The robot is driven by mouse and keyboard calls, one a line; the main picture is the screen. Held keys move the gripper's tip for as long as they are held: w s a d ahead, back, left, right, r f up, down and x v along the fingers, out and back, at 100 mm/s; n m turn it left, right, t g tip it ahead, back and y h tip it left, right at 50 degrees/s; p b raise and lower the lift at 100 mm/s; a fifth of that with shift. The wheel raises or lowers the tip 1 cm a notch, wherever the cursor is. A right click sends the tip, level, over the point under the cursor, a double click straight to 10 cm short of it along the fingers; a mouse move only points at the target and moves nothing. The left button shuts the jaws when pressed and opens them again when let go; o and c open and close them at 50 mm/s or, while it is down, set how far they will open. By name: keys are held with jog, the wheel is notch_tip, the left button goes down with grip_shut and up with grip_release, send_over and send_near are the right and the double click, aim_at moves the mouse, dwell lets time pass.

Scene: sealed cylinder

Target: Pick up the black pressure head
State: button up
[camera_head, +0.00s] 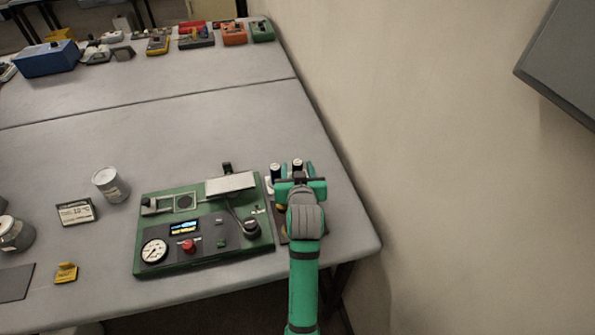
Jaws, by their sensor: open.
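My gripper (300,181) is at the right end of the near table, pointing away from the camera, its jaws open. Just beyond it stand two small pale cylinders with dark tops, a left one (275,170) and a right one (298,164). My gripper and arm hide their lower parts and much of the dark base beneath. I cannot tell whether one of them is the black pressure head, or whether the jaws surround either. A green test device (150,214) is left of my gripper, with a gauge, a red button and a black knob (252,226).
A metal can (110,185), a small display card (76,212) and a yellow block (66,272) are on the left. A wall (430,180) runs along the table's right edge. The table (200,110) is clear behind the device.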

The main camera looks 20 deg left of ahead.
jog(key=shift+f, duration=0.1)
jog(key=shift+c, duration=0.3)
jog(key=c, duration=1)
grip_shut()
jog(key=shift+r, duration=0.2)
